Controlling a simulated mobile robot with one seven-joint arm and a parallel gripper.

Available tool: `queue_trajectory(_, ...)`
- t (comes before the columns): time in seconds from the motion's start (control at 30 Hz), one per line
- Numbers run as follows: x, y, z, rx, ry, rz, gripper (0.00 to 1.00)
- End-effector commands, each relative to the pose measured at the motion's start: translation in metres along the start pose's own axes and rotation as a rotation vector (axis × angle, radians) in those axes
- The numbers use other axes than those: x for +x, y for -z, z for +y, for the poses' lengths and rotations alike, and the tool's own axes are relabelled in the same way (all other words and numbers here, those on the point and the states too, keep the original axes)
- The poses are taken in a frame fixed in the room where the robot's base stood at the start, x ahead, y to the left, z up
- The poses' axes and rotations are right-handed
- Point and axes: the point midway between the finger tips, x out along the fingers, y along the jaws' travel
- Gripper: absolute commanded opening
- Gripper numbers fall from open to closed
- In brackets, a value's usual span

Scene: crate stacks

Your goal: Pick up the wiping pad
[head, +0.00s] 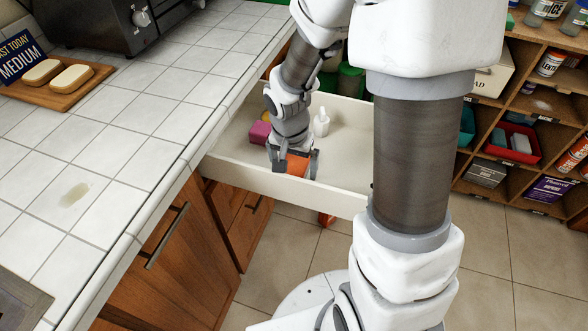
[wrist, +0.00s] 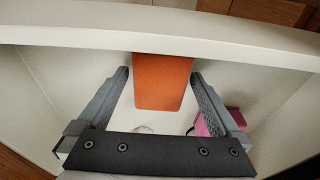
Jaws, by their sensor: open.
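An orange rectangular block, which looks like the wiping pad (head: 293,164), lies in the open cream drawer (head: 285,190), near its front wall. In the wrist view the pad (wrist: 162,82) shows its flat orange face between the fingers, with its far end close to the drawer wall (wrist: 60,37). My gripper (head: 291,169) is down inside the drawer and open, its fingers on either side of the pad. In the wrist view both fingers of the gripper (wrist: 160,76) stand apart from the pad, with a gap on each side. The pad's underside is hidden.
A pink block (head: 259,133) and a white bottle (head: 321,122) stand in the drawer near my gripper. Green containers (head: 350,80) are farther back.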

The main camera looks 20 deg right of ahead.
Motion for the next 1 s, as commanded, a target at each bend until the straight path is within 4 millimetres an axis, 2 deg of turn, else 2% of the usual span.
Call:
queue_trajectory(0.37,0.0045,-0.0006,-0.0001,-0.001,0.000,0.000,1.00)
queue_trajectory(0.8,0.0036,-0.0006,-0.0001,0.000,0.000,0.000,0.22)
queue_trajectory(0.83,0.0036,-0.0005,-0.0001,0.000,0.000,0.000,0.22)
queue_trajectory(0.87,0.0036,-0.0005,-0.0001,0.000,0.000,0.000,0.13)
queue_trajectory(1.0,0.0034,-0.0005,-0.0001,0.000,0.000,0.000,0.13)
